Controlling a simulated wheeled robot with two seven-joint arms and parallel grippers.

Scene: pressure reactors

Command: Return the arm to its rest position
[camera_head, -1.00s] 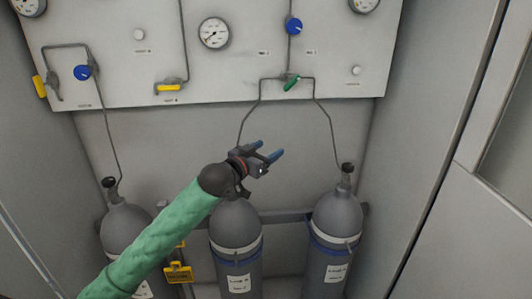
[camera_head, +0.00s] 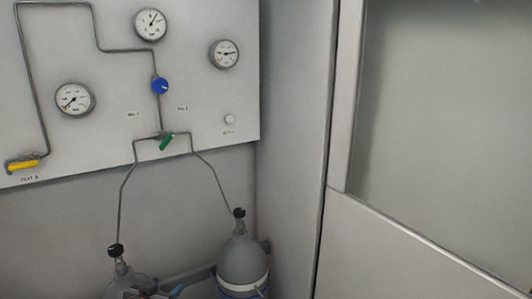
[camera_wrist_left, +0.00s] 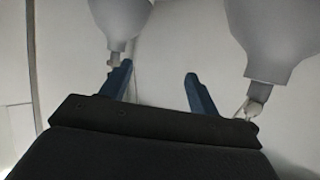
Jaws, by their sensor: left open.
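Two grey cylinders, one on the left (camera_wrist_left: 121,18) and one on the right (camera_wrist_left: 275,35), appear upside down beyond the fingers. My right gripper is in neither view.
The gauge panel (camera_head: 200,110) holds dials, a blue knob (camera_head: 160,86), a green valve handle (camera_head: 167,142) and a yellow handle (camera_head: 22,164). A grey cylinder (camera_head: 243,260) stands at the lower middle with thin pipes above. A cabinet wall (camera_head: 295,130) rises on the right.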

